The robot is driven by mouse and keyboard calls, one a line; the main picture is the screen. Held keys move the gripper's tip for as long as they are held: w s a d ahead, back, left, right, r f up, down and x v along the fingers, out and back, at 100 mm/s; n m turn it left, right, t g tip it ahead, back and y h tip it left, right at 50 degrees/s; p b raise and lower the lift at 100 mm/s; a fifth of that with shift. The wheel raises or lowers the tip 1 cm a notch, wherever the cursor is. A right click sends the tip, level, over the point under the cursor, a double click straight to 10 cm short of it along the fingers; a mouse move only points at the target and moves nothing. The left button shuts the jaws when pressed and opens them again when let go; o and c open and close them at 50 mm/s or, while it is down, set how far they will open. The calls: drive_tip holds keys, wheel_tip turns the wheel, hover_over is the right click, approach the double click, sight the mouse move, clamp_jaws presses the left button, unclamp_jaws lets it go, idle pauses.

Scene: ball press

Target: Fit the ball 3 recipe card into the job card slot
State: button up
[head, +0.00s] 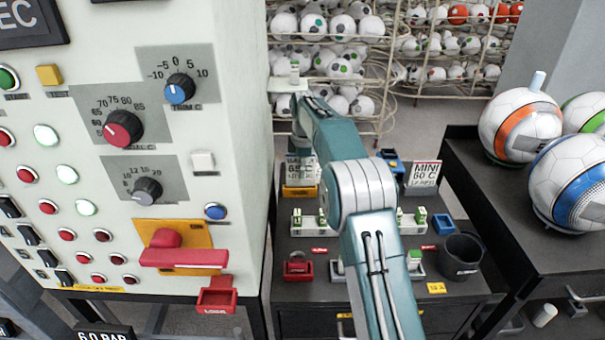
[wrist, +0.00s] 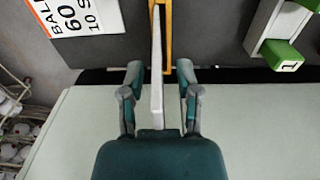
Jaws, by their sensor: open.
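In the wrist view my gripper (wrist: 160,68) is open, with a thin white card-like strip (wrist: 157,75) seen edge-on between its fingers and a gap on each side. A yellow holder (wrist: 168,30) is beside the strip's far end. A printed card (wrist: 88,16) reading "BALL", "60" and "10 S" is at upper left; its ball number is unclear. In the head view a white card (head: 300,170) stands at a yellow holder (head: 299,192) below my wrist. The fingertips are hard to make out there. I cannot identify the job card slot.
The control panel (head: 120,110) stands close left of my arm. The dark table holds a "MINI 50 C" card (head: 424,174), white racks with green-topped pieces (head: 412,220) and a black cup (head: 460,257). Balls (head: 520,122) sit on a cart at right.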

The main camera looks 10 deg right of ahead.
drive_tip(key=shift+s+a+f, duration=0.1)
drive_tip(key=shift+s+f, duration=0.05)
drive_tip(key=shift+f, duration=0.4)
drive_tip(key=shift+s+a+f, duration=0.1)
drive_tip(key=shift+f, duration=0.4)
drive_tip(key=r, duration=1)
drive_tip(key=shift+w+d+r, duration=0.2)
drive_tip(key=shift+w, duration=0.15)
drive_tip(key=shift+d+r, duration=0.15)
drive_tip(key=shift+r, duration=0.7)
drive_tip(key=shift+s+r, duration=0.15)
drive_tip(key=shift+r, duration=0.1)
drive_tip(key=s+r+m+t, duration=0.1)
drive_tip(key=s+r+m, duration=0.4)
drive_tip(key=s, duration=0.4)
drive_tip(key=s+r+m+t, duration=0.1)
drive_tip(key=s+r+m, duration=0.2)
drive_tip(key=s+r, duration=0.45)
drive_tip(key=s+f+m+t, duration=0.1)
drive_tip(key=s+f+m, duration=0.3)
drive_tip(key=s, duration=0.9)
drive_tip(key=s+f+m+t, duration=0.2)
drive_tip(key=s+f, duration=0.6)
drive_tip(key=s, duration=0.5)
drive_tip(key=shift+s+a+f+m, duration=0.25)
drive_tip(key=shift+a+f+m, duration=0.1)
drive_tip(key=shift+m, duration=0.55)
